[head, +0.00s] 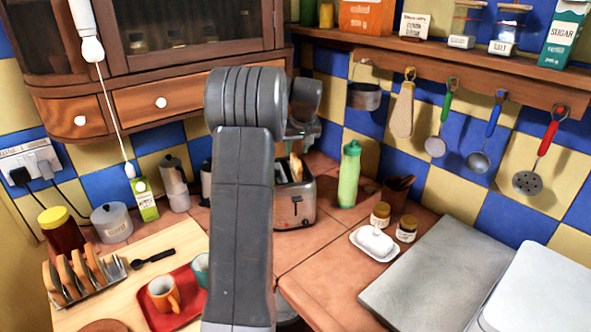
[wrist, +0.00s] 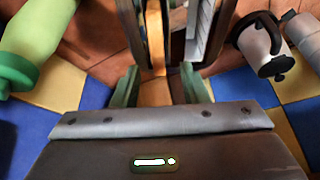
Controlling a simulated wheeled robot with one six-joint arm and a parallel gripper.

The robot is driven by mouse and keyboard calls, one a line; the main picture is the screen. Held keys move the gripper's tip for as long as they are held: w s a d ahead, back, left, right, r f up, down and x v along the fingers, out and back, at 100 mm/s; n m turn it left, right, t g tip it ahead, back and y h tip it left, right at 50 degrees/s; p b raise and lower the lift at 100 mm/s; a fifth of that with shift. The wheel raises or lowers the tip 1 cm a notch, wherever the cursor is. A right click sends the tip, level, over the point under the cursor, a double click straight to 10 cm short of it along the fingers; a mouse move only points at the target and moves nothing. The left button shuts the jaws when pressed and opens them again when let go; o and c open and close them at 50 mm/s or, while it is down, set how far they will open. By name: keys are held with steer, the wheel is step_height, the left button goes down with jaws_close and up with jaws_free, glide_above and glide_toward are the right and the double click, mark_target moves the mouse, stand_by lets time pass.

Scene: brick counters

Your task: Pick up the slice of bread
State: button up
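A slice of bread (head: 295,168) sticks up out of the toaster (head: 297,208) in the head view, partly hidden by my arm. In the wrist view the bread (wrist: 155,93) shows as a narrow tan strip seen edge-on at the toaster's slot. My gripper (wrist: 160,80) is open, with one green finger on each side of the bread and a gap visible on both sides. The fingers do not appear to touch it.
A green bottle (head: 349,175) stands right of the toaster and a moka pot (head: 175,184) left of it. A toast rack (head: 85,275) and a red tray (head: 183,318) are at front left. A butter dish (head: 375,243) and jars stand right. A shelf (head: 450,72) overhangs the back.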

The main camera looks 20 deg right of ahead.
mark_target(296, 157)
steer(key=shift+f, duration=0.5)
steer(key=shift+p+x, duration=0.8)
steer(key=shift+x, duration=1.5)
steer(key=shift+d, duration=0.1)
jaws_close()
